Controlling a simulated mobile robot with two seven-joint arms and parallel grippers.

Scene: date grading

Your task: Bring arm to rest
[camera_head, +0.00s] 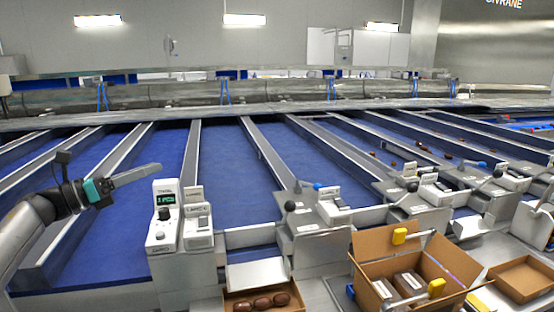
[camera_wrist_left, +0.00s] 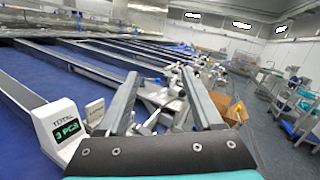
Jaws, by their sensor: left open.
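My left gripper (camera_head: 157,168) is raised over the blue lanes at the left in the head view, its fingers pointing right. In the left wrist view its two grey fingers (camera_wrist_left: 161,82) stand apart with nothing held between them. In the head view the fingers overlap, so the gap does not show there. The gripper is above and left of the white counter unit (camera_head: 166,215), apart from it. The counter also shows at the left in the left wrist view (camera_wrist_left: 62,130), with a green "3 PCS" display. My right gripper does not show.
A small tray (camera_head: 258,272) with three brown dates (camera_head: 262,302) is at the front. An open cardboard box (camera_head: 380,250) holding packs stands right of it, with another cardboard tray (camera_head: 522,278) farther right. Metal dividers (camera_head: 262,150) separate the blue lanes (camera_head: 225,180). A few dates lie in the right lanes.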

